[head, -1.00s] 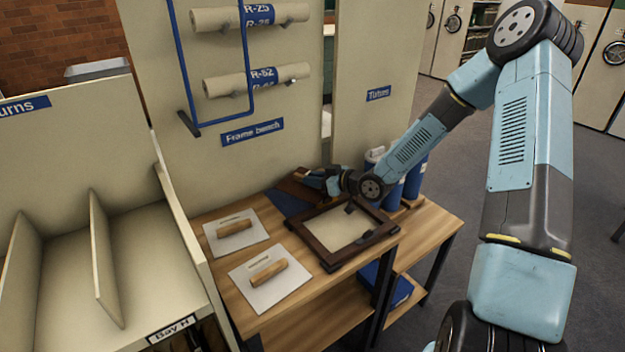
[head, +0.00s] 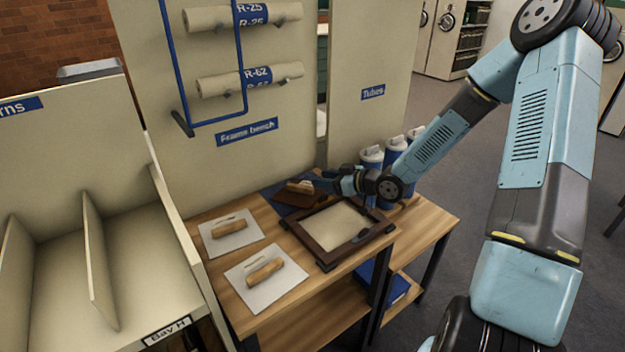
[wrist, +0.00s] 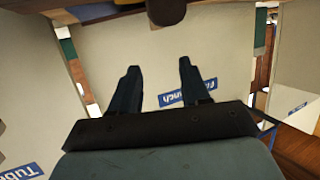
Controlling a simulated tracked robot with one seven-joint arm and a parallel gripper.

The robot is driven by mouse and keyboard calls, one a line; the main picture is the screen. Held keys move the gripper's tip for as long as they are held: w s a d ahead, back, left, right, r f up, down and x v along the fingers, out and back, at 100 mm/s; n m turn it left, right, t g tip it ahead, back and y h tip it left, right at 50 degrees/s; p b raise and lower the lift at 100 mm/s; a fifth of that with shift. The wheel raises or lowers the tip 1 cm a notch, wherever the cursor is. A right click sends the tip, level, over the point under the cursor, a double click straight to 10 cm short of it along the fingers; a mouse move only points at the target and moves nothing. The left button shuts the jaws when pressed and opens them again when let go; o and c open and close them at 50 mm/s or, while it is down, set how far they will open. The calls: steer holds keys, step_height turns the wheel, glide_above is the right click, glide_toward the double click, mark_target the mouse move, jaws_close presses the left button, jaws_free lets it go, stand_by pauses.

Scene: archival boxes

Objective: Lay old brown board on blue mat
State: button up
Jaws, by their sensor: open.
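The old brown board (head: 292,200), with a tan wooden handle or block (head: 300,186) on top, lies on the dark blue mat (head: 269,195) at the back of the bench in the head view. The mat shows only partly, around the board. My gripper (head: 330,177) is just right of the board and apart from the handle. Its fingertips are small in that view. In the wrist view my gripper (wrist: 157,68) has its two fingers spread with nothing between them. The board is not clearly seen there.
A dark wooden frame (head: 309,233) lies in front of the mat. Two white boards with wooden handles (head: 229,229) (head: 264,268) lie to the left. Blue tubes with white caps (head: 371,157) stand right, close to my arm. An upright panel (head: 225,160) backs the bench.

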steer(key=s+d+r+m+h, duration=0.1)
steer(key=s+d+r+h, duration=0.1)
steer(key=d+r+h, duration=0.4)
steer(key=s+d+r+m+h, duration=0.1)
steer(key=s+d+h, duration=0.15)
steer(key=d, duration=0.55)
steer(key=s+d+r+m+h, duration=0.4)
steer(key=s+d+r+h, duration=0.1)
steer(key=r, duration=0.5)
steer(key=s+r+m, duration=0.1)
steer(key=s+r, duration=0.2)
steer(key=s, duration=0.4)
steer(key=s+a+r+m+g+y, duration=0.1)
steer(key=s+r, duration=0.3)
steer(key=s, duration=0.4)
steer(key=s+a+r+m+g, duration=0.1)
steer(key=s+r+m, duration=0.2)
steer(key=s, duration=0.4)
steer(key=shift+s+a+r, duration=0.15)
steer(key=shift+s+r, duration=0.1)
steer(key=shift+s, duration=0.05)
